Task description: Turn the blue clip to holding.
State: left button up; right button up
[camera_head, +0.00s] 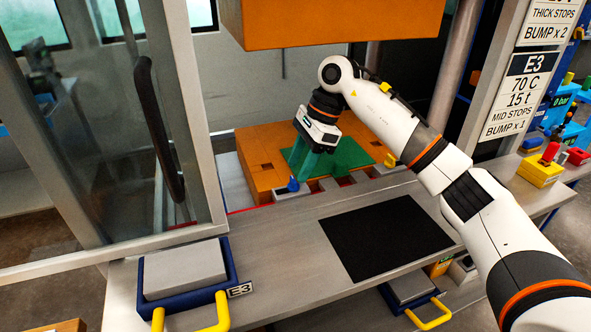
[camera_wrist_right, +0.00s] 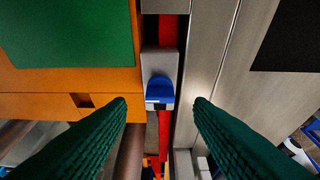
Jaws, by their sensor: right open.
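The blue clip (camera_head: 293,185) sits at the front left corner of the orange block (camera_head: 258,160), on a grey piece beside a red strip. In the right wrist view the blue clip (camera_wrist_right: 160,90) has a rounded blue top and a pale lower edge. My right gripper (camera_head: 300,174) reaches down over it, partly hiding the area behind. In the wrist view the two dark green ridged fingers (camera_wrist_right: 161,104) are spread wide, one on each side of the clip, with visible gaps and nothing held. My left gripper is not in view.
A green plate (camera_head: 345,155) lies on the orange block, with a yellow clip (camera_head: 390,161) at its right. A large orange block (camera_head: 330,22) hangs overhead. A glass door (camera_head: 110,130) stands at left. A black mat (camera_head: 385,238) lies on the clear metal ledge in front.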

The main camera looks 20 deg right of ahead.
aim_at(294, 179)
jog(key=shift+x, duration=1.8)
jog(key=shift+d, duration=0.1)
jog(key=c, duration=1)
